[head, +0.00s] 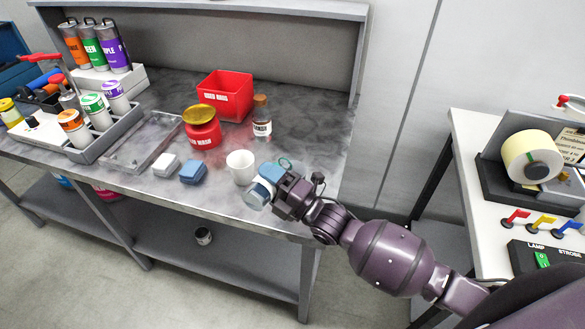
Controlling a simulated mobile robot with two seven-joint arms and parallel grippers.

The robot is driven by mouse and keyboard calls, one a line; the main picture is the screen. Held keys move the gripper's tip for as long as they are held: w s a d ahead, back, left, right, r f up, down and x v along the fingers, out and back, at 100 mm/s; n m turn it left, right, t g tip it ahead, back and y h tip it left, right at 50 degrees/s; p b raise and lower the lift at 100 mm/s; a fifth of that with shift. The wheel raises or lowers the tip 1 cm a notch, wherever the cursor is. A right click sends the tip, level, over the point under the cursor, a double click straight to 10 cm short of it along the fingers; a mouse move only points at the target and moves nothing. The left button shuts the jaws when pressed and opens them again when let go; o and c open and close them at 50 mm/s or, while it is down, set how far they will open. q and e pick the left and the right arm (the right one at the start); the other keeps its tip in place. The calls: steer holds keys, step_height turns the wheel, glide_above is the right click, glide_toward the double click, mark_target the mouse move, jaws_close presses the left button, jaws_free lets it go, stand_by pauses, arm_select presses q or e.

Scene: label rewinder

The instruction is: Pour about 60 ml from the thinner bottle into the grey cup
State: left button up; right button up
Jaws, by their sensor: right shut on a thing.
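The grey cup (240,167) stands upright on the workbench near its front edge and looks pale, almost white. My right gripper (281,187) is shut on a blue and white bottle (261,187), which I take to be the thinner bottle. The bottle is tilted, just right of and in front of the cup, by the bench's front edge. Its label is not readable, and the gripper hides part of it. I cannot tell whether any liquid is flowing or what is inside the cup. My left gripper is not in view.
A brown-capped bottle (262,122) stands behind the cup. A clear tray (142,140) lies left. The bench's back right is bare.

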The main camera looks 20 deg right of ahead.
steer(key=shift+r+m, duration=0.15)
steer(key=shift+m, duration=0.15)
steer(key=shift+s+a, duration=0.15)
steer(key=shift+a, duration=0.05)
steer(key=shift+r+p, duration=0.15)
steer(key=shift+p, duration=0.2)
steer(key=shift+r+m, duration=0.1)
steer(key=shift+m, duration=0.3)
steer(key=f+n+b, duration=0.2)
steer(key=n+b, duration=0.1)
steer(key=f+n+g+y+b, duration=0.1)
steer(key=f+n, duration=0.1)
steer(key=shift+s+a, duration=0.35)
steer(key=shift+a+f+n, duration=0.1)
steer(key=shift+a+n, duration=0.05)
steer(key=shift+n, duration=0.45)
steer(key=shift+s+r, duration=0.1)
steer(key=shift+r, duration=0.25)
steer(key=shift+n+g, duration=0.3)
steer(key=shift+n, duration=0.2)
